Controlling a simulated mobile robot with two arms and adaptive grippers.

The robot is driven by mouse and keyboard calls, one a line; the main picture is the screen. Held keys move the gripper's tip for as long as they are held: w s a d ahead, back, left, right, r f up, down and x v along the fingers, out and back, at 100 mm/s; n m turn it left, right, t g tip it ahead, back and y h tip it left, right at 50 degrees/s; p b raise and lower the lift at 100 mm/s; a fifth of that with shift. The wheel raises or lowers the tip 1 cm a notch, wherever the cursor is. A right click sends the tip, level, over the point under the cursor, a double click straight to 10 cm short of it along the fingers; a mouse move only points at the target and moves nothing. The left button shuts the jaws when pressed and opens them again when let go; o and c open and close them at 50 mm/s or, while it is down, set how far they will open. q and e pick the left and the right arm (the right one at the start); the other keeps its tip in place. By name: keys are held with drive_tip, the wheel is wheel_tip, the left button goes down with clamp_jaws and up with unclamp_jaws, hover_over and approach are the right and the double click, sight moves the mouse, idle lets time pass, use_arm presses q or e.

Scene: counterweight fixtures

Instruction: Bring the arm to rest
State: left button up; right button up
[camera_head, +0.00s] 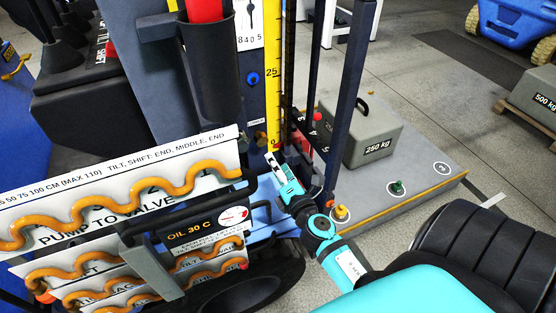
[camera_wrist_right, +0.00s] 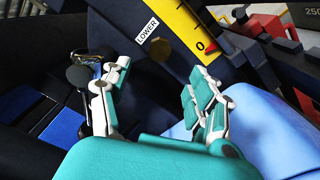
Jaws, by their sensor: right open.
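My right arm, teal and black, comes in from the lower right in the head view. Its gripper (camera_head: 273,161) is beside the lower end of a yellow scale (camera_head: 274,80), near the 0 mark. In the right wrist view the gripper (camera_wrist_right: 158,75) is open, with nothing between its fingers. Past the fingers are a dark blue plate with a "LOWER" label (camera_wrist_right: 147,34), a round brass-coloured knob (camera_wrist_right: 159,53) and the scale's 0 end (camera_wrist_right: 203,47). The fingers appear apart from the knob. My left gripper is not in view.
Left of my gripper are a panel with orange wavy hoses (camera_head: 130,200) and an oil gauge (camera_head: 233,217). To the right, a grey 250 kg weight (camera_head: 365,135) stands on a low platform (camera_head: 425,165) with small knobs (camera_head: 397,187). Dark posts (camera_head: 350,100) rise close by.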

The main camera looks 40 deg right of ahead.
drive_tip(key=shift+s, duration=0.2)
idle(0.5)
